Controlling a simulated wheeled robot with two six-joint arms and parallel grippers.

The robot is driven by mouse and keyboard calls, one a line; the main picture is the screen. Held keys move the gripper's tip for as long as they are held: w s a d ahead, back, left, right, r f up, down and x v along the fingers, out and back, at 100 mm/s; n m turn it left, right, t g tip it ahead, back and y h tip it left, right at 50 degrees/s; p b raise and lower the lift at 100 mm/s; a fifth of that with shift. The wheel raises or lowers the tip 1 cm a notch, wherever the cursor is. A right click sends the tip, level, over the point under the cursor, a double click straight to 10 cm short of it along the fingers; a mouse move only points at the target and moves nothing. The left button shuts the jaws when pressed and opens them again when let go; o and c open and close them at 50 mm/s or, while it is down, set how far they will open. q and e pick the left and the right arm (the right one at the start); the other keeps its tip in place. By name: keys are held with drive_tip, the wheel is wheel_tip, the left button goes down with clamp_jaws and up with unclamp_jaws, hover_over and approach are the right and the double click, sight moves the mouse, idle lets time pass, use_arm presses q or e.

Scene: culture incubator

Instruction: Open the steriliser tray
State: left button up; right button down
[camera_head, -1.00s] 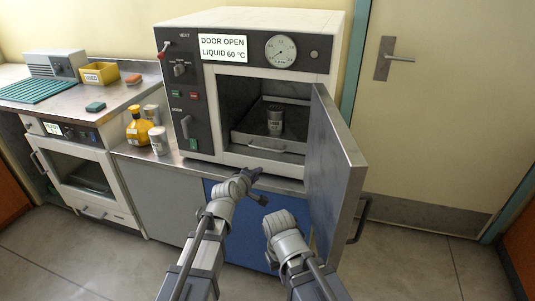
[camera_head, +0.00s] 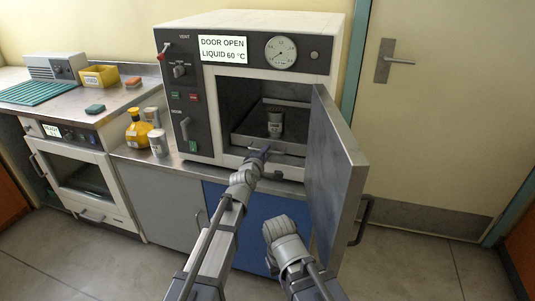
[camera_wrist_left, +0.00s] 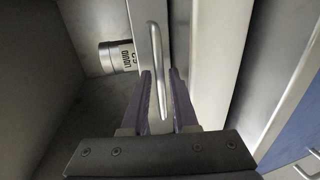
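The steriliser (camera_head: 245,85) stands with its door (camera_head: 335,175) swung open to the right. Its grey metal tray (camera_head: 248,122) sits inside the chamber with a labelled can (camera_head: 275,124) upright on it; the can also shows in the left wrist view (camera_wrist_left: 118,57). My left gripper (camera_head: 265,150) is at the tray's front. In the left wrist view, the tray handle (camera_wrist_left: 154,55), a silver bar, runs between the two fingers of my left gripper (camera_wrist_left: 163,85). The fingers are apart, with a gap beside the bar. My right arm is low in front of the door; its fingers are hidden.
A yellow bottle (camera_head: 138,130) and a white labelled can (camera_head: 158,142) stand on the bench left of the steriliser. The open door limits room on the right. A second oven (camera_head: 85,178) is at the left. Floor to the right is clear.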

use_arm(q)
drive_tip(key=shift+x, duration=0.95)
clamp_jaws()
idle(0.7)
